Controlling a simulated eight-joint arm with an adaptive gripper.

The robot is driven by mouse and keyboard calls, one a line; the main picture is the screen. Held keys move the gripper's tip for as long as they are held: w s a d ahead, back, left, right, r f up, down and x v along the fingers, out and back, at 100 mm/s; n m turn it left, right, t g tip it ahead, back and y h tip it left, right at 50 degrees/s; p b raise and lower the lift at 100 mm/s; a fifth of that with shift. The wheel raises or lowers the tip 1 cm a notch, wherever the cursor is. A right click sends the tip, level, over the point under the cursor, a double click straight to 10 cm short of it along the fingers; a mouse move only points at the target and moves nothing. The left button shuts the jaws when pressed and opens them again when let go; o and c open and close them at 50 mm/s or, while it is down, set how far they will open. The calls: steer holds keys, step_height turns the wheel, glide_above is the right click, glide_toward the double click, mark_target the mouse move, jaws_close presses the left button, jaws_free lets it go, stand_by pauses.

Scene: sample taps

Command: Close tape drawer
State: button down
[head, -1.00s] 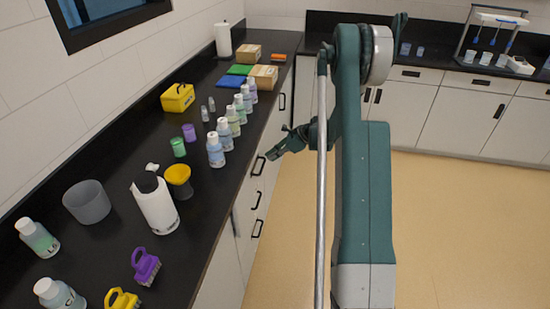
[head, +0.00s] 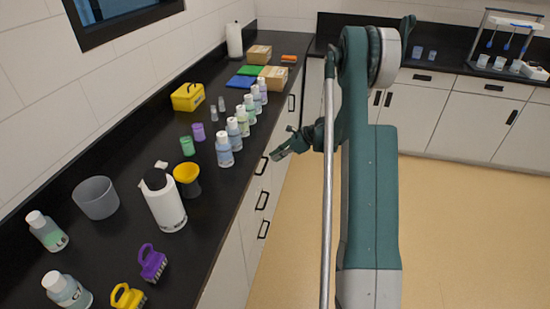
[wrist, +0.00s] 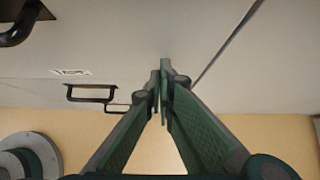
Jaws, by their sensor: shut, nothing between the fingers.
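The stack of pale drawers (head: 250,212) is in the front of the left counter, with black bar handles. In the wrist view a pale drawer front (wrist: 120,30) carries a small label (wrist: 72,72), too blurred to read surely, beside a black handle (wrist: 91,94). I cannot tell which drawer is the tape drawer or how far any stands out. My gripper (head: 275,156) is close to the top drawer's handle (head: 262,165), at the counter's front edge. Its fingertips, also in the wrist view (wrist: 162,74), are shut and empty; contact with the front is unclear.
The black counter (head: 120,220) holds several bottles, a yellow box (head: 188,97), a grey beaker (head: 96,198) and brushes near its front edge. Another handle (wrist: 20,22) shows at the wrist view's upper left. The tan floor (head: 460,235) is clear at the right.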

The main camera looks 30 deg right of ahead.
steer(key=s+d+f+p+v, duration=0.1)
steer(key=p+v, duration=0.1)
steer(key=v, duration=1)
steer(key=shift+d+f, duration=0.2)
steer(key=shift+d, duration=0.15)
steer(key=shift+s+a, duration=0.1)
steer(key=s+a+r+n+h, duration=0.1)
steer(key=s+a+r+n, duration=0.25)
steer(key=a+r, duration=0.4)
steer(key=s+a+r+n+g+h, duration=0.15)
steer(key=a+r+n, duration=0.25)
steer(key=a+r, duration=0.4)
steer(key=s+a+r+n+h, duration=0.1)
steer(key=s+a+r+n, duration=0.25)
steer(key=a+r, duration=0.4)
steer(key=s+a+r+n+h, duration=0.1)
steer(key=s+a+r+n, duration=0.15)
steer(key=s+a, duration=0.4)
steer(key=s+a+r+n, duration=0.1)
steer(key=s+a+n, duration=0.3)
steer(key=s+a, duration=0.25)
steer(key=s+a+n+t+h, duration=0.1)
steer(key=s+a+n, duration=0.2)
steer(key=s, duration=0.5)
steer(key=s+a+n+t+h, duration=0.1)
steer(key=s+a+n, duration=0.2)
steer(key=s+n, duration=0.3)
steer(key=shift+s+f, duration=0.3)
steer(key=shift+s, duration=0.75)
